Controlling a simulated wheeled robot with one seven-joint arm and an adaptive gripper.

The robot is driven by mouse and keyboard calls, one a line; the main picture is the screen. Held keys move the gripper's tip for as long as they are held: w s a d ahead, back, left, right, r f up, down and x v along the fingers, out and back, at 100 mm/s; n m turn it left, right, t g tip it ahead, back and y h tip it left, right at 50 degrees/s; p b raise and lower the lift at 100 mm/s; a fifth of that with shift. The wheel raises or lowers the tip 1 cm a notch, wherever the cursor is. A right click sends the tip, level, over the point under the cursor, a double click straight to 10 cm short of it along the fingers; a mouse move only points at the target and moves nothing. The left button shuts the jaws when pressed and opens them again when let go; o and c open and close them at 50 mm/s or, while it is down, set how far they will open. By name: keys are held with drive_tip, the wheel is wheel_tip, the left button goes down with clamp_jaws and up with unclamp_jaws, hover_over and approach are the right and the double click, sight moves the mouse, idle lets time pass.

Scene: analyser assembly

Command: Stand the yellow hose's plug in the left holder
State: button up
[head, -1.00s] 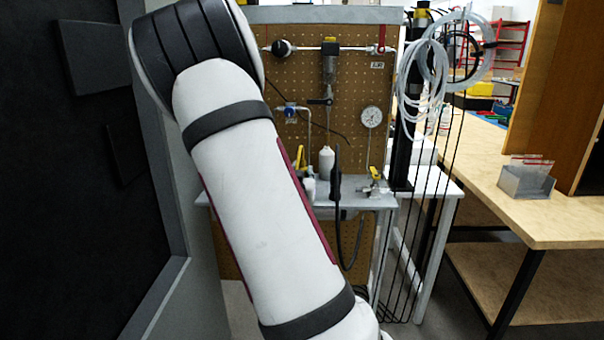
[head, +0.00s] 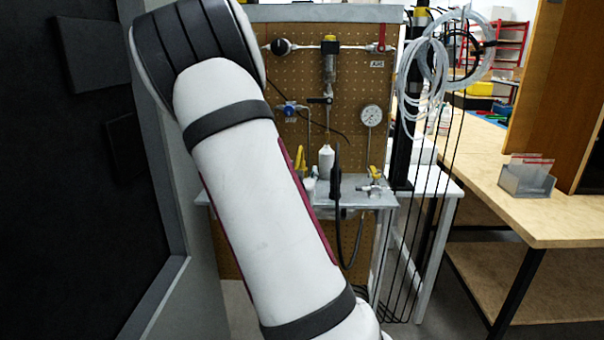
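A small yellow piece (head: 300,158) stands upright at the left of the grey shelf (head: 350,205), right beside the edge of my arm. A second yellow piece (head: 376,172) sits by metal fittings at the shelf's right. I cannot tell which of these belongs to the yellow hose's plug. The left holder cannot be made out; my white arm covers the left part of the shelf. A black upright piece with a black hose (head: 341,235) looping below it is at the shelf's front. My gripper is not visible.
A brown pegboard (head: 345,85) with pipes, valves and a pressure gauge (head: 371,115) stands behind the shelf. A white bottle (head: 326,160) is on the shelf. Clear tubing coils (head: 420,75) hang to the right. A wooden bench (head: 520,215) is at right; a dark panel (head: 70,200) is close at left.

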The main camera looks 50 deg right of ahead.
drive_tip(key=v, duration=0.7)
drive_tip(key=shift+a, duration=0.2)
drive_tip(key=shift+s+f, duration=0.1)
